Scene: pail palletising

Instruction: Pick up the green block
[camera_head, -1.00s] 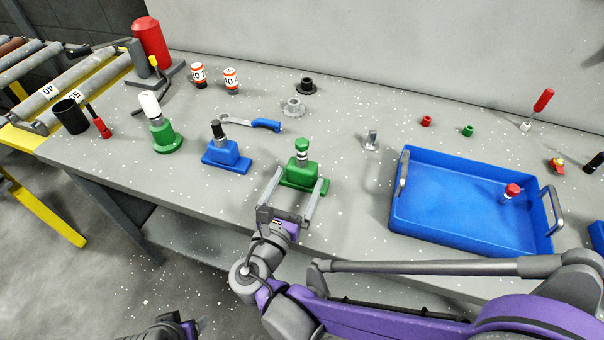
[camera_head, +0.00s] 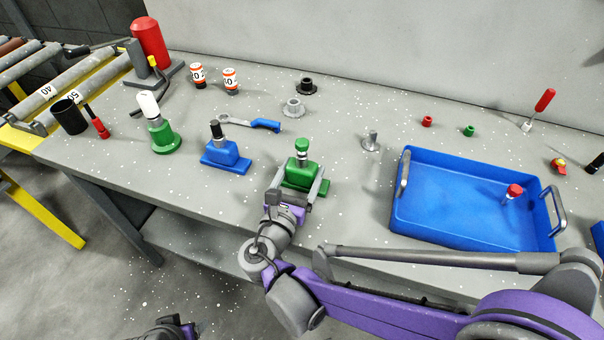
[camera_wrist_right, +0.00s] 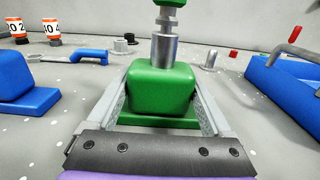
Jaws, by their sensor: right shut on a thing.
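The green block (camera_head: 300,178) stands upright on the grey table near its front edge, with a metal stem and green knob on top. It also shows in the right wrist view (camera_wrist_right: 160,90). My right gripper (camera_head: 296,184) is shut on it, one finger on each side of its body. The block's flat base still appears to lie on the table. My left arm shows only as a small part at the bottom edge of the head view, and I cannot make out its gripper's fingers.
A blue block (camera_head: 222,155) stands to the left, with a blue-handled wrench (camera_head: 255,123) behind it. A green round-based piece (camera_head: 166,138) is farther left. A blue tray (camera_head: 460,240) lies to the right. Table between block and tray is mostly clear.

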